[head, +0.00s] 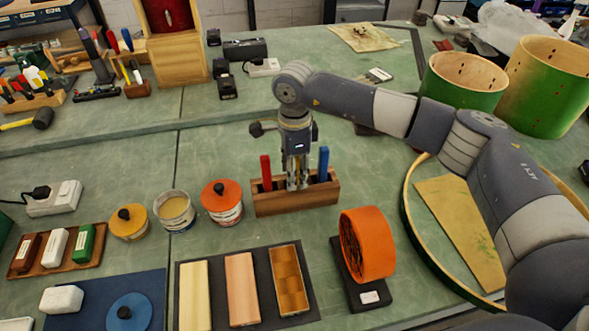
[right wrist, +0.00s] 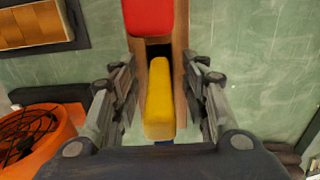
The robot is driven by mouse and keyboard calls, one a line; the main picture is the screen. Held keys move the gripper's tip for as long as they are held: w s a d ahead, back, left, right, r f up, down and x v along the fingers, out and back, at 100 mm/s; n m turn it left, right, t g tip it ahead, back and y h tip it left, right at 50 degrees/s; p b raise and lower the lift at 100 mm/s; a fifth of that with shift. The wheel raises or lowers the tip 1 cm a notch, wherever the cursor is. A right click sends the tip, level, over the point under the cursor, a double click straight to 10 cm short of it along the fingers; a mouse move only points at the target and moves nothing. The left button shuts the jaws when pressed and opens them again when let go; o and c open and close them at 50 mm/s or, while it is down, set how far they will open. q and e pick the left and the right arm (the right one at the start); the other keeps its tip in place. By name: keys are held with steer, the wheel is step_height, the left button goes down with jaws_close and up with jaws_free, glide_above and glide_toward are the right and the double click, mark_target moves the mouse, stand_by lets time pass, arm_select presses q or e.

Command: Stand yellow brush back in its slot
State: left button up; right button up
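A wooden brush holder (head: 296,203) stands mid-bench with a red brush (head: 266,172) in its left end and a blue brush (head: 323,164) in its right end. My right gripper (head: 297,184) points straight down over its middle. In the right wrist view the yellow brush (right wrist: 160,100) is between my open fingers, with gaps on both sides. It is in line with the holder (right wrist: 179,38) and the red brush (right wrist: 149,14), beside a dark slot opening. Its lower end is hidden, so I cannot tell how deep it sits. My left gripper is not in view.
An orange round thing (head: 367,243) on a dark base stands right of the holder's front. A tray of blocks (head: 216,287) lies in front. A large hoop (head: 412,215) lies at right, under my right arm.

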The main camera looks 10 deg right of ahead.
step_height(320, 180, up, 12)
steer(key=shift+f, duration=0.25)
steer(key=shift+r, duration=0.25)
